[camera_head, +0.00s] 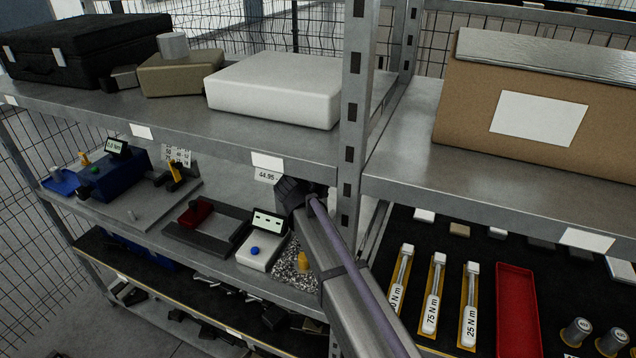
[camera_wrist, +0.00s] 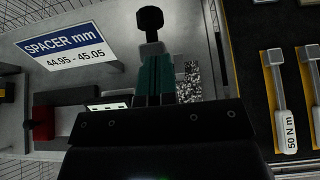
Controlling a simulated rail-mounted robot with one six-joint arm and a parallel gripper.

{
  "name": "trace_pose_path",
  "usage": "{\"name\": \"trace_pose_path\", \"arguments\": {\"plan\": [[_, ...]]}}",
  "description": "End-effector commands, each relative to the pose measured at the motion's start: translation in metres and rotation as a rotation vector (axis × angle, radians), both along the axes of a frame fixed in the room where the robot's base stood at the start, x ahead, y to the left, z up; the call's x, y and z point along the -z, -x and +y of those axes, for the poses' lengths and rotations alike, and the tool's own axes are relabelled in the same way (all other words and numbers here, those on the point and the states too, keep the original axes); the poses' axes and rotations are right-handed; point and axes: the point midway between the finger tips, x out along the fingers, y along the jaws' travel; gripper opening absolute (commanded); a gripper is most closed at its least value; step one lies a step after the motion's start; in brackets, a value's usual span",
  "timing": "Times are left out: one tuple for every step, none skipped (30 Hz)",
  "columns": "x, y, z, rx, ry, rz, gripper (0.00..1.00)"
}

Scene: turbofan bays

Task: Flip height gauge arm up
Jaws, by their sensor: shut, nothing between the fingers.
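My gripper (camera_wrist: 157,58) shows in the wrist view as teal fingers pressed together, empty. A black knob on a short dark stem (camera_wrist: 150,20) stands just beyond the fingertips and overlaps them in the picture. It may be part of the height gauge arm; I cannot tell whether the fingers touch it. In the head view, a white readout box with a blue button (camera_head: 258,251) stands beside a speckled plate (camera_head: 291,268) carrying a yellow piece (camera_head: 303,261). The speckled plate also shows in the wrist view (camera_wrist: 192,82). My arm hides the fingertips and any gauge post in the head view.
A spacer sign reading 44.95 - 45.05 (camera_wrist: 66,47) stands left of the fingers. A red-and-grey fixture (camera_head: 205,228) lies left; torque wrenches (camera_head: 433,295) lie right.

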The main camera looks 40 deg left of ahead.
Motion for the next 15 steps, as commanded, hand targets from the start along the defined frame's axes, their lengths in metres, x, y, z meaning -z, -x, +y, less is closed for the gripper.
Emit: {"name": "trace_pose_path", "arguments": {"plan": [[0.0, -0.001, 0.0, 0.001, 0.0, -0.001, 0.0], [0.0, -0.001, 0.0, 0.001, 0.0, -0.001, 0.0], [-0.001, -0.001, 0.0, 0.001, 0.0, -0.001, 0.0], [-0.002, 0.0, -0.001, 0.001, 0.0, -0.001, 0.0], [-0.003, 0.002, -0.001, 0.001, 0.0, -0.001, 0.0], [-0.006, 0.005, -0.002, -0.001, 0.001, -0.001, 0.0], [-0.008, 0.008, -0.003, -0.001, 0.001, -0.001, 0.0], [-0.011, 0.012, -0.004, -0.001, 0.001, -0.001, 0.0], [-0.016, 0.019, -0.005, -0.001, 0.001, -0.001, 0.0], [-0.019, 0.024, -0.007, -0.001, 0.001, -0.002, 0.0], [-0.023, 0.03, -0.008, -0.002, 0.001, -0.002, 0.0], [-0.017, 0.04, -0.01, -0.003, 0.0, -0.002, 0.0], [-0.016, 0.048, -0.012, -0.003, 0.0, -0.002, 0.0], [-0.016, 0.055, -0.014, -0.003, 0.001, -0.002, 0.0], [-0.016, 0.065, -0.016, -0.003, 0.0, -0.001, 0.0]]}}
